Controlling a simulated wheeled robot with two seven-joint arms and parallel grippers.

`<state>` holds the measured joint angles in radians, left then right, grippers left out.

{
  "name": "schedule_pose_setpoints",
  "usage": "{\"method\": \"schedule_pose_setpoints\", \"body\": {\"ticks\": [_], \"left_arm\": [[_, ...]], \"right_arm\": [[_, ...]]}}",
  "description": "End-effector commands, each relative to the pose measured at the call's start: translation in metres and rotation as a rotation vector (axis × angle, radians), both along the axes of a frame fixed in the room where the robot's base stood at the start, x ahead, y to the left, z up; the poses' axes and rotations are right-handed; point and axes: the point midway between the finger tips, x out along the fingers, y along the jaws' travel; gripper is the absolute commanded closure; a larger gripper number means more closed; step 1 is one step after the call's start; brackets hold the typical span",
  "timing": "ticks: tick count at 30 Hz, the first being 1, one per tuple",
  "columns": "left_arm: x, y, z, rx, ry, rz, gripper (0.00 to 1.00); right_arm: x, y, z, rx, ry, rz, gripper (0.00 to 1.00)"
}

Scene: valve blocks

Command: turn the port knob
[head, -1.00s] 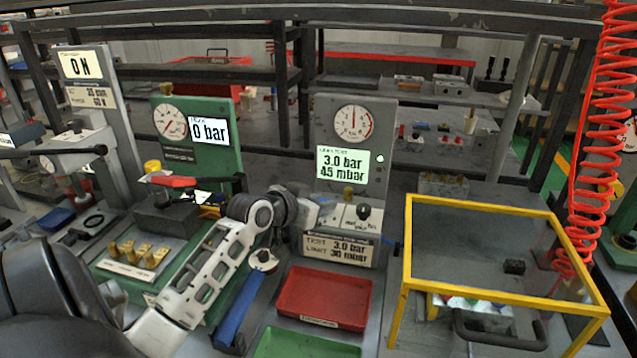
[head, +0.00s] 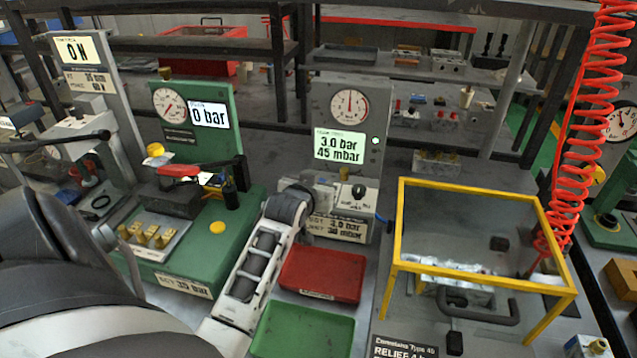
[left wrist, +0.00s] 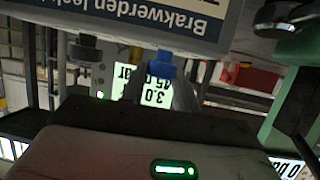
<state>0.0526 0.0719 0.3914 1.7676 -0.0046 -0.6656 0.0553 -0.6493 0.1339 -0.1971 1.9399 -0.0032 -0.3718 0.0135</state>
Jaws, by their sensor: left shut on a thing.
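The grey test station (head: 380,110) stands in the middle of the head view with a round gauge and a lit screen reading 3.0 bar and 45 mbar. My left gripper (head: 322,188) is at its front ledge, left of a black knob (head: 358,191). In the left wrist view, which is upside down, my left gripper (left wrist: 167,84) is shut on a small blue knob (left wrist: 166,64), seemingly the port knob. The black knob (left wrist: 85,48) stands apart from the fingers there. In the head view my gripper hides the blue knob. My right gripper is out of view.
A red tray (head: 322,274) and a green tray (head: 300,330) lie in front of the station. A yellow-framed guard (head: 388,268) stands to the right. A green station (head: 205,255) reading 0 bar stands to the left. A red coiled hose (head: 585,120) hangs at right.

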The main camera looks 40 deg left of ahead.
Motion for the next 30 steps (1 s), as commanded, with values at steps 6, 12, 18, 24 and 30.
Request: {"method": "schedule_pose_setpoints", "body": {"ticks": [6,12,18,24,30], "left_arm": [[0.000,0.000,-0.001,-0.001,0.003,-0.001,0.56],[0.000,0.000,-0.001,0.000,0.002,-0.001,0.48],[-0.004,-0.002,0.001,0.000,0.000,-0.001,0.48],[-0.030,-0.013,0.012,0.000,0.001,-0.001,0.48],[-0.068,-0.030,0.029,-0.001,0.003,-0.001,0.48]], "right_arm": [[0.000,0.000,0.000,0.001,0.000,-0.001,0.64],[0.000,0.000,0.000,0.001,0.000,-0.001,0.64],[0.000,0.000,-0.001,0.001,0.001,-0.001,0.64],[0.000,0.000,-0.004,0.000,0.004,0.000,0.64],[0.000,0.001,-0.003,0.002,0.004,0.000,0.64]]}}
